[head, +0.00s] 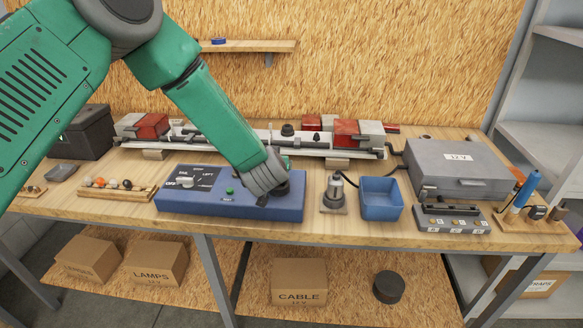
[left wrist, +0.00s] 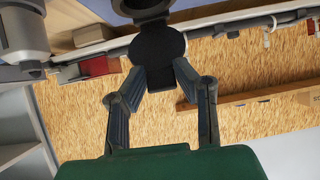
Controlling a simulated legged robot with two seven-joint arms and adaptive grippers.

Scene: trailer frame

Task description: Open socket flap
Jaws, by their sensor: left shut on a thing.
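The blue box (head: 230,203) lies on the workbench with a switch panel, a green button and, at its right end, the dark socket, mostly covered by my gripper in the head view. My left gripper (head: 268,190) reaches down over that right end. In the left wrist view my left gripper (left wrist: 160,80) has its two fingers closed in on a round black disc, the socket flap (left wrist: 158,47). The flap shows nearly face-on beside the dark round socket body (left wrist: 143,8). How far it is swung from the socket is hard to tell. My right gripper is not in view.
A metal plug on a base (head: 333,192) and a blue tray (head: 381,198) stand just right of the box. The light bar (head: 270,140) with red lamps runs behind. A grey case (head: 458,170) is at right. A tray of small balls (head: 117,191) is left.

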